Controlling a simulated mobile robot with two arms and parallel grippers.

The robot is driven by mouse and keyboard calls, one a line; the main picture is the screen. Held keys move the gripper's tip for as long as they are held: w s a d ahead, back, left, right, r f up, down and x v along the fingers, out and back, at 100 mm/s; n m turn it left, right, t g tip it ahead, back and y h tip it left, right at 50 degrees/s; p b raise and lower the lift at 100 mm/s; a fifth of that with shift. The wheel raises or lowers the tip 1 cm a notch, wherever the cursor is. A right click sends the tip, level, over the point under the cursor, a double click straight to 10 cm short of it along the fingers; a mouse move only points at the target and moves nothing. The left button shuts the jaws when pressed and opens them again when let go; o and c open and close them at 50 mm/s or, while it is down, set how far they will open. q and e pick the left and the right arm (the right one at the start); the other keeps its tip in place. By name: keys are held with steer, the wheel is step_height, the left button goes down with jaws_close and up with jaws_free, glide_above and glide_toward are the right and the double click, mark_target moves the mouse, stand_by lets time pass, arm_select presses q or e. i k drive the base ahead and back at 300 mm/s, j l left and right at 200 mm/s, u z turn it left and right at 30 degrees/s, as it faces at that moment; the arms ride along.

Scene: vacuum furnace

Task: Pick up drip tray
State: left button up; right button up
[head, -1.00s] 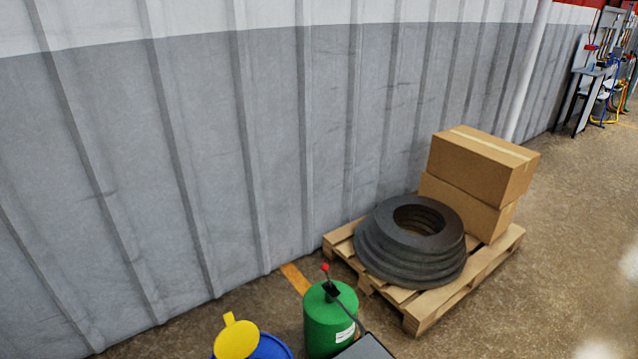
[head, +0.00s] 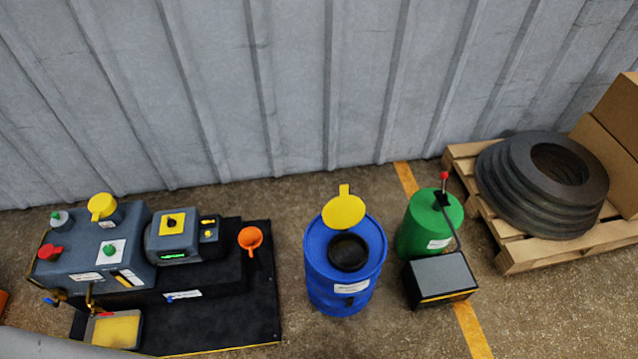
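The drip tray appears to be the small grey-rimmed tray with a yellow inside (head: 115,331) at the lower left of the head view. It rests at the left front of the black base (head: 225,315), below a brass tap (head: 89,296) on the grey pump unit (head: 90,262). A red piece lies at its back edge. A pale grey bar crosses the picture's bottom left corner just in front of the tray. Neither of my grippers is in view.
An orange funnel (head: 251,240) stands on the base's right side. To the right are a blue drum (head: 319,275) with a yellow lid raised, a green canister (head: 418,230), a grey-topped box (head: 440,277) and a pallet (head: 515,260) with black rings. A corrugated wall (head: 290,90) closes the back.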

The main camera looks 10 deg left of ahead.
mark_target(122, 330)
steer(key=u, duration=2.3)
